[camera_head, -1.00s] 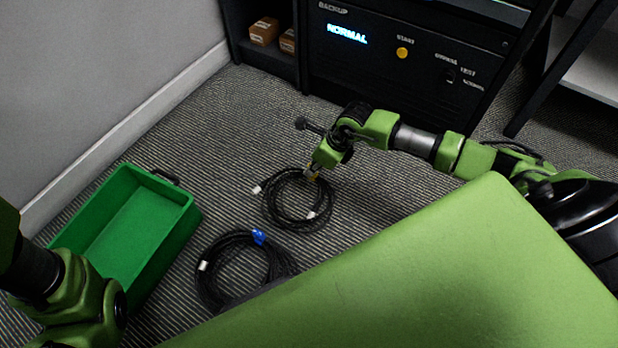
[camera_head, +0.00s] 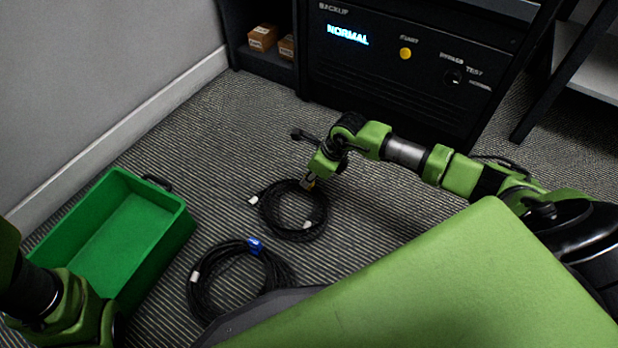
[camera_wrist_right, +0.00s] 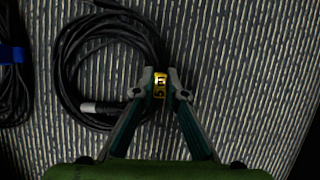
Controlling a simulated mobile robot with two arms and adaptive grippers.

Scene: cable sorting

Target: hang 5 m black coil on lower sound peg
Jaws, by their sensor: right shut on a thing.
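A black cable coil (camera_head: 268,222) with white plugs lies on the carpet in the head view. It also shows in the wrist view (camera_wrist_right: 68,75), with a yellow tag (camera_wrist_right: 160,84) on it that seems to carry a 5. My right gripper (camera_head: 309,183) is at the coil's upper right edge. In the wrist view my right gripper (camera_wrist_right: 160,90) is shut on the coil at the tag. A second black coil (camera_head: 200,298) with a blue tie lies nearer to me, partly hidden by my body. My left arm shows at the lower left, but its fingers do not. No peg is in view.
A green bin (camera_head: 181,228) stands on the floor at the left, its inside looking empty. A black backup cabinet (camera_head: 385,85) stands at the back, with small brown boxes (camera_head: 262,38) on a shelf beside it.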

